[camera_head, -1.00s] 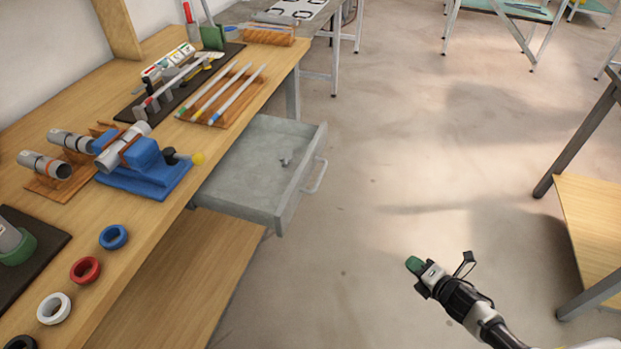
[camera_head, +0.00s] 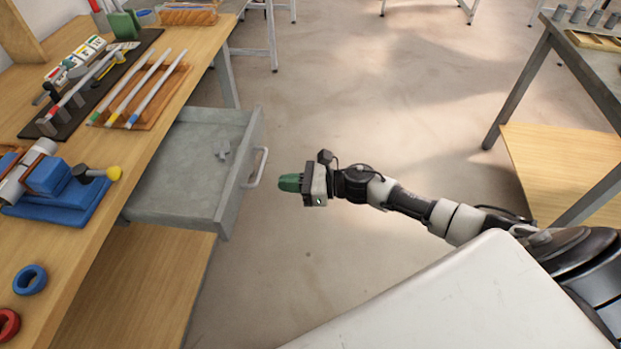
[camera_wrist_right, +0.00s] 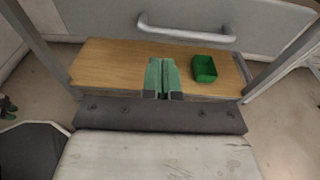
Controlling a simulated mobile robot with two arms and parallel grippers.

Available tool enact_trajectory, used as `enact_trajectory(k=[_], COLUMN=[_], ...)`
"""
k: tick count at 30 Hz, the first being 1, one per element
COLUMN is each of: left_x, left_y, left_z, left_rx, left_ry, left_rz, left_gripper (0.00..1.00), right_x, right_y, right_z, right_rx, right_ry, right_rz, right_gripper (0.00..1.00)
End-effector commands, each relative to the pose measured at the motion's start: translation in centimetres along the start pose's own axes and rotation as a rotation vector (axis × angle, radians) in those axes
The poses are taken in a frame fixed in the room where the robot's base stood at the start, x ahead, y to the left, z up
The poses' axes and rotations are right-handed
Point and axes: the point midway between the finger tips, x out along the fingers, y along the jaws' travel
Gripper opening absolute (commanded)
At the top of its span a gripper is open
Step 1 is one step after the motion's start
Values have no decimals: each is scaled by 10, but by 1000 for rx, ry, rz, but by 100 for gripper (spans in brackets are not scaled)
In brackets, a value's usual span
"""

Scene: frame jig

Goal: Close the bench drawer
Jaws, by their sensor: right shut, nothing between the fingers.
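The grey bench drawer (camera_head: 190,180) stands pulled out from under the wooden bench top in the head view.
The bench top (camera_head: 100,190) carries a blue clamp fixture (camera_head: 55,190), several coloured rods (camera_head: 140,90) and rings (camera_head: 30,280). A green bin (camera_wrist_right: 204,68) sits on the lower shelf (camera_wrist_right: 110,55). Another table (camera_head: 590,60) stands at the right. The floor between is clear.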

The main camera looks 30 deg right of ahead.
Motion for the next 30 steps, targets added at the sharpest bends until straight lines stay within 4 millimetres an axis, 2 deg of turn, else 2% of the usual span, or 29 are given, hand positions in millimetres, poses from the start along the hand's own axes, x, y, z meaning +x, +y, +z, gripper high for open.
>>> enact_trajectory(k=[3, 7, 12, 23, 26, 30], left_x=[-9, -13, -14, -13, -10, -3], left_y=[2, 4, 6, 6, 6, 6], left_z=[-2, -5, -7, -7, -7, -6], left_rx=[-1, -1, 1, 2, 2, 1], left_ry=[2, 6, 10, 10, 10, 10], left_rz=[2, 5, 8, 8, 8, 7], left_gripper=[31, 31, 31, 31, 31, 31], right_x=[20, 32, 39, 40, 44, 60], right_y=[0, 0, 0, 0, 0, 0], right_z=[10, 12, 12, 12, 12, 13], right_rx=[-2, 0, 1, 2, 1, -1], right_ry=[-2, 0, 1, 0, -1, -3], right_rz=[1, -1, -1, -1, 0, 0], right_gripper=[0, 0, 0, 0, 0, 0])
